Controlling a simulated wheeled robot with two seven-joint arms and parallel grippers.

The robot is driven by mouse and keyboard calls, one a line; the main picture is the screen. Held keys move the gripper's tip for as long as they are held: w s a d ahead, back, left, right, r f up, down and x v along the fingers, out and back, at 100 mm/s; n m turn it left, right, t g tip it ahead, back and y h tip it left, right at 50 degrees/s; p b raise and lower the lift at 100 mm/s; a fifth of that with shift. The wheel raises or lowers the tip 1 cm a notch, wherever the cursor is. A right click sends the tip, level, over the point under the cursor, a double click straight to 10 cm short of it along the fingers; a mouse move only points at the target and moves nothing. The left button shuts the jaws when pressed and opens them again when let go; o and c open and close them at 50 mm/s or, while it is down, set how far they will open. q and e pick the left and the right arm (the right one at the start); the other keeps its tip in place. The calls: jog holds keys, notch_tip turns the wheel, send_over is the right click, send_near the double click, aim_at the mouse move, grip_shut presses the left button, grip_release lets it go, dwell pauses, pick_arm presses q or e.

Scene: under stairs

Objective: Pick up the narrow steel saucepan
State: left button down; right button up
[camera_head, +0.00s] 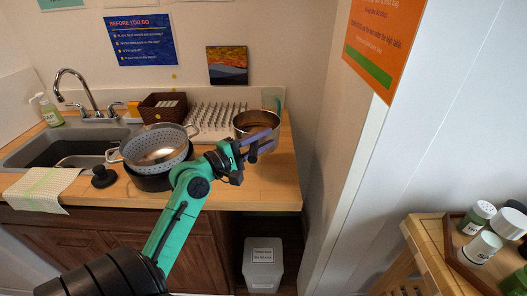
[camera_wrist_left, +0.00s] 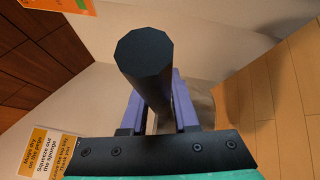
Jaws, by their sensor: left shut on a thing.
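The narrow steel saucepan (camera_head: 243,122), a round pot with a brownish inside, is at the right end of the wooden counter, beside the drying rack. My left gripper (camera_head: 262,142) is at its near side, with the purple fingers in front of the pot. In the left wrist view a thick black handle (camera_wrist_left: 146,55) points toward the camera between the two purple fingers (camera_wrist_left: 160,115), which are shut on it. Part of the pot shows dimly behind the fingers. Whether its base touches the counter is hard to tell. My right gripper is in neither view.
A steel colander (camera_head: 157,150) sits on a dark pan left of my arm. A white drying rack (camera_head: 215,122), a brown basket (camera_head: 163,108) and the sink (camera_head: 60,148) stand further left. The wall is close on the right. A bin (camera_head: 262,265) stands below the counter.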

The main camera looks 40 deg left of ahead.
pick_arm(q)
notch_tip(320, 180, up, 10)
jog(key=shift+p, duration=0.4)
jog(key=shift+r, duration=0.1)
jog(key=c, duration=1.3)
grip_release()
grip_shut()
